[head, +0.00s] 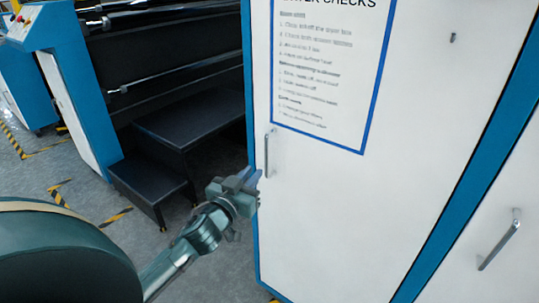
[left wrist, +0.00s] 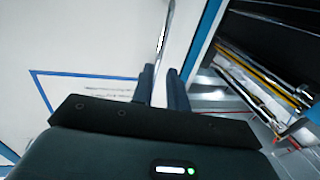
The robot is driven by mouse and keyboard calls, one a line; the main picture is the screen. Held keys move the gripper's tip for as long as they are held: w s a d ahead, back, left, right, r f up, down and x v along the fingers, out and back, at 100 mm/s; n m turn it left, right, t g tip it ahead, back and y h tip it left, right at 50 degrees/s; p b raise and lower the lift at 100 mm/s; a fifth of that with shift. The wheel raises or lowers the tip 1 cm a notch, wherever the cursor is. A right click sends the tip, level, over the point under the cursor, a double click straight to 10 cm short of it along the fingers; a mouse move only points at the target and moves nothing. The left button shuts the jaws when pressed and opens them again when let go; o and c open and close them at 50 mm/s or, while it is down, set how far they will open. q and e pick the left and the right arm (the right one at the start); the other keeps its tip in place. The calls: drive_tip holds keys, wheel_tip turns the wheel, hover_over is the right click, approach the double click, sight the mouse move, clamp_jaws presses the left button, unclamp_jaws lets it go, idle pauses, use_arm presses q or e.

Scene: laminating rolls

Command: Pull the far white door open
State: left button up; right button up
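The far white door (head: 410,110) carries a blue-framed printed notice (head: 325,70) and looks closed. Its upright silver handle (head: 268,152) is near the door's left edge, beside the blue frame. My left gripper (head: 252,179) is just left of the handle's lower end, with its fingers slightly apart. In the left wrist view the handle (left wrist: 165,28) runs down toward the gap between the two dark fingers (left wrist: 160,82). I see no firm contact between fingers and handle. My right gripper is in neither view.
A nearer white door (head: 495,225) with a slanting silver handle (head: 500,240) is at the right, past a blue post (head: 470,190). Black steps (head: 185,135) stand left of the door. Grey floor (head: 225,255) shows below the gripper. A blue control cabinet (head: 70,80) is at the far left.

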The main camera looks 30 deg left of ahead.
sight(266, 158)
use_arm(q)
drive_tip(key=w, duration=0.6)
drive_tip(key=w+a, duration=0.1)
drive_tip(key=w, duration=0.2)
drive_tip(key=shift+c, duration=0.3)
clamp_jaws()
